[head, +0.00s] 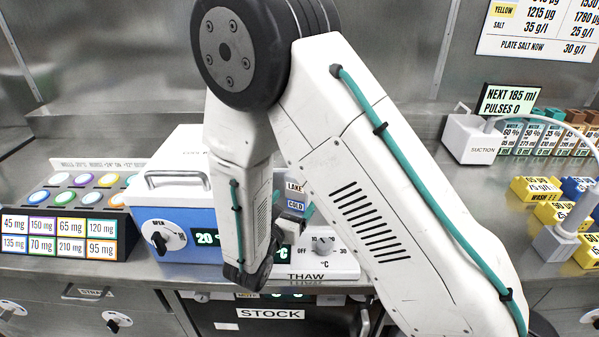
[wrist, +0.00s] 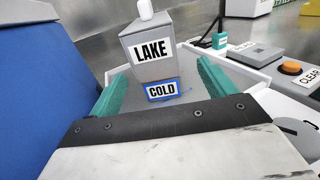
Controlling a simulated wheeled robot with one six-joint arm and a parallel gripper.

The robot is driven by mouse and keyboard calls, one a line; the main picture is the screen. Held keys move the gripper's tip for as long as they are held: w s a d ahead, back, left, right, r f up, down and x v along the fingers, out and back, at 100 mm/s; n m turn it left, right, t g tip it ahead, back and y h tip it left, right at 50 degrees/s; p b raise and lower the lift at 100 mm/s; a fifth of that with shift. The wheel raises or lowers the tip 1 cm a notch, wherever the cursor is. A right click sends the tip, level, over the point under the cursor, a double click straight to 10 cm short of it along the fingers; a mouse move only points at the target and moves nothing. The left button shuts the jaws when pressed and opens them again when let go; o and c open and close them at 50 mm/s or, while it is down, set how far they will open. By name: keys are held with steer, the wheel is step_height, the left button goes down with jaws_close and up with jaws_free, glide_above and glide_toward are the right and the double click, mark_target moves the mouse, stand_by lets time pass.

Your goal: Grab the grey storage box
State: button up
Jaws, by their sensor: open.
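The grey storage box (wrist: 148,68) has a white LAKE label, a blue-edged COLD label and a white knob on its lid. It stands upright on the grey plate of the white THAW unit (head: 345,266). In the head view the box (head: 307,211) shows only partly, behind my arm. My gripper (wrist: 162,72) has two teal fingers spread apart, one to each side of the box's lower front in the wrist view. The gripper is open and holds nothing. I cannot tell whether a finger touches the box. In the head view my arm hides most of the gripper.
A blue-and-white unit (head: 180,220) with a dial stands close on the left. Further left is a rack of coloured caps (head: 75,195). To the right are a suction unit (head: 470,138) and yellow blocks (head: 535,190). A CLEAR button panel (wrist: 285,68) stands right of the plate.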

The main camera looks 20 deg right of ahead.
steer(key=shift+w+d, duration=0.2)
steer(key=shift+w, duration=0.35)
steer(key=x, duration=0.7)
steer(key=shift+w+d, duration=0.1)
steer(key=shift+w, duration=0.15)
steer(key=c, duration=1.4)
steer(key=shift+o, duration=0.2)
steer(key=shift+r, duration=0.1)
